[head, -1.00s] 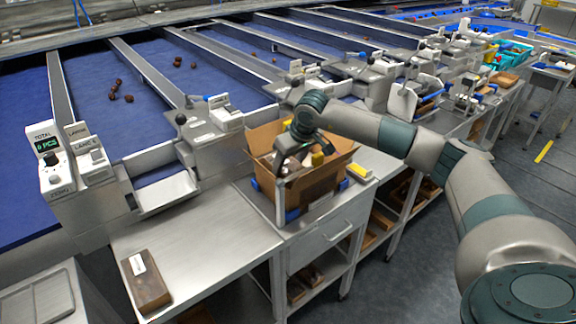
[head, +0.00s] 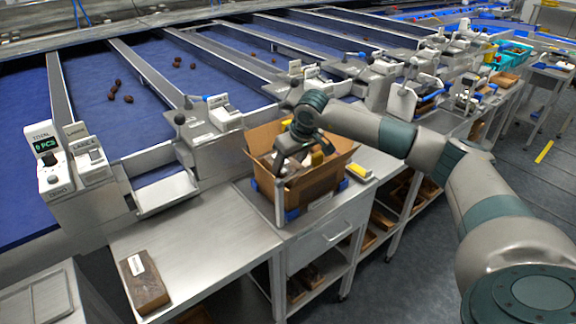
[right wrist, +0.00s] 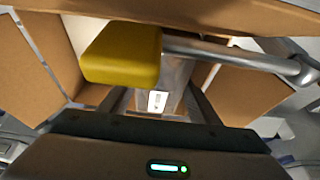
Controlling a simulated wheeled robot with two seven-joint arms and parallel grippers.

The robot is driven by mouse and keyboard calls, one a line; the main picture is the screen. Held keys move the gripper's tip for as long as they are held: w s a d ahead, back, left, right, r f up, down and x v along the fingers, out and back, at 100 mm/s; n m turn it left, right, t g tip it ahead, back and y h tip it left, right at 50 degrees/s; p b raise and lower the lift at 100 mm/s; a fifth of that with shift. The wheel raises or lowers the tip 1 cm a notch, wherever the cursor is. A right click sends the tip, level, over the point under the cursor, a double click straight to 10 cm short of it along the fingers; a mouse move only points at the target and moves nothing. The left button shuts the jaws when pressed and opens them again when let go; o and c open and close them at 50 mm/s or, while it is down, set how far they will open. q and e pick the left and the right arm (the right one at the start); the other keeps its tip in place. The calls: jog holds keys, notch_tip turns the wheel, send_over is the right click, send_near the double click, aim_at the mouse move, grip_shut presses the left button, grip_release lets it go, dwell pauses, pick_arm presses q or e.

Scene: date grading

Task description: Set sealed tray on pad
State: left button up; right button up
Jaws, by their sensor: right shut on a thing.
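My right gripper (head: 296,164) points down into an open cardboard box (head: 322,181) on the metal bench. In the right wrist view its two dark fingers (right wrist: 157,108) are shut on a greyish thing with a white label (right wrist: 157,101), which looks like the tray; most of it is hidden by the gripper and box. A second brown, flat block with a white label (head: 145,282) lies on the bench at the front left, apart from the gripper. I cannot make out a pad for certain. My left gripper is not in view.
A yellow block (right wrist: 121,54) and a metal rod (right wrist: 240,55) sit close to the fingers, beside the box flaps. Blue corner pieces (head: 292,214) hold the box. Another yellow piece (head: 360,171) lies right of it. The bench (head: 205,245) between box and brown block is clear.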

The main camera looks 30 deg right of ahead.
jog(key=shift+s+d+f+b, duration=0.1)
jog(key=shift+d+f+b, duration=0.1)
jog(key=shift+f+b, duration=0.25)
jog(key=shift+f, duration=0.2)
jog(key=o, duration=1.4)
jog(key=shift+d+f, duration=0.1)
jog(key=shift+d, duration=0.05)
jog(key=shift+c, duration=0.2)
jog(key=shift+o, duration=0.7)
jog(key=shift+s, duration=0.1)
jog(key=shift+d, duration=0.1)
jog(key=shift+w+a+r+p, duration=0.1)
jog(key=shift+a+r+p, duration=0.15)
jog(key=shift+r, duration=0.4)
jog(key=shift+w+a+r+p, duration=0.1)
jog(key=shift+r+p, duration=0.25)
jog(key=shift+r, duration=0.3)
jog(key=shift+w+a+r+p, duration=0.1)
jog(key=shift+a+r+p, duration=0.15)
jog(key=shift+r, duration=0.4)
jog(key=shift+s+r+p, duration=0.1)
jog(key=shift+r+p, duration=0.65)
jog(key=shift+r, duration=0.7)
notch_tip(320, 180, up, 6)
jog(key=p, duration=0.3)
jog(key=shift+r, duration=0.1)
